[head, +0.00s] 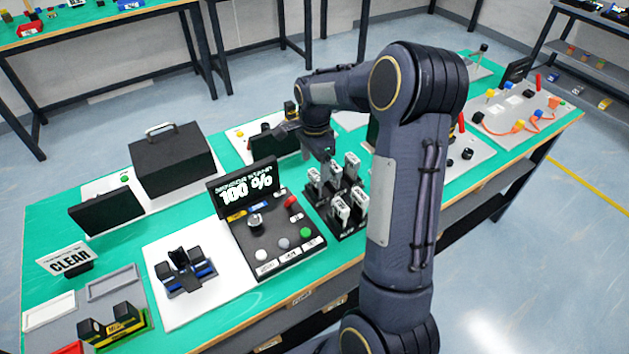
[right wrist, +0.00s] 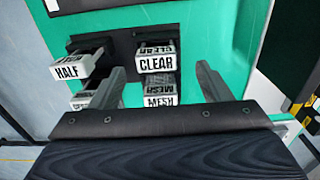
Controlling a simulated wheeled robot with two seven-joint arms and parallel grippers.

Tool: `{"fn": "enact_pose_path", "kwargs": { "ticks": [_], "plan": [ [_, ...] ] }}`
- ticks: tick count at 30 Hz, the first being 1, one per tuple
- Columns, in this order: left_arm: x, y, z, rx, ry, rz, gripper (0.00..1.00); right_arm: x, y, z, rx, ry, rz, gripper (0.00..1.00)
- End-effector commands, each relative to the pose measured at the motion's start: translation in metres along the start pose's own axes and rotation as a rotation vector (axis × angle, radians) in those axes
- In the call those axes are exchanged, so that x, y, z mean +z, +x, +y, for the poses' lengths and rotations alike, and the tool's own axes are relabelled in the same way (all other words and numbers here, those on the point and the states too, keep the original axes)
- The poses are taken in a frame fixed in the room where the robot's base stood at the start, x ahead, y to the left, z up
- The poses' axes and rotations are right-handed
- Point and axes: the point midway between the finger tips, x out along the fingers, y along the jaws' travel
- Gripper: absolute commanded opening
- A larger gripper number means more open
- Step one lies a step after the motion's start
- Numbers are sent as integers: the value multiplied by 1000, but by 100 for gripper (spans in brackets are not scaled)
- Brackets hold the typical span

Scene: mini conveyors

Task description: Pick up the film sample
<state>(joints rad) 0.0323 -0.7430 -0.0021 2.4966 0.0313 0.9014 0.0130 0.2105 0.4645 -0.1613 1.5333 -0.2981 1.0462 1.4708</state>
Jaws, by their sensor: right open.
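The film samples stand in a black rack (head: 349,224) on the green table, as several upright grey-white blocks. In the right wrist view the CLEAR sample (right wrist: 156,64) is at the middle, the MESH sample (right wrist: 160,99) is just nearer, the HALF sample (right wrist: 77,68) is to the left, and another (right wrist: 82,101) is partly hidden by a finger. My right gripper (right wrist: 162,76) is open and empty, with its fingers on either side of the CLEAR and MESH column. In the head view the right gripper (head: 325,158) is just above the rack's far side. My left gripper is not in view.
Left of the rack is a black console (head: 270,250) with a display reading 100 %. A white board with a black-and-blue fixture (head: 185,272), a CLEAR sign (head: 68,260) and a black box (head: 172,160) stand farther left. My right arm hides part of the table.

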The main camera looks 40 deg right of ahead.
Motion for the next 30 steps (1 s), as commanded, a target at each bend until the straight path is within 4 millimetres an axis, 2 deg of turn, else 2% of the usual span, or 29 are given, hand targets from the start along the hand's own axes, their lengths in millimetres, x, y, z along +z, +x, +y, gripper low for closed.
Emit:
{"fn": "enact_pose_path", "kwargs": {
  "ticks": [10, 20, 30],
  "plan": [
    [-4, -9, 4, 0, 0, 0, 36, 0, 47, 5, 2, -2, -1, 71],
    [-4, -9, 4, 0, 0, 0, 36, 0, 53, 5, -2, -2, -1, 70],
    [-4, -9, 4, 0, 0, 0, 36, 0, 53, 5, -2, -2, -1, 25]
  ]
}}
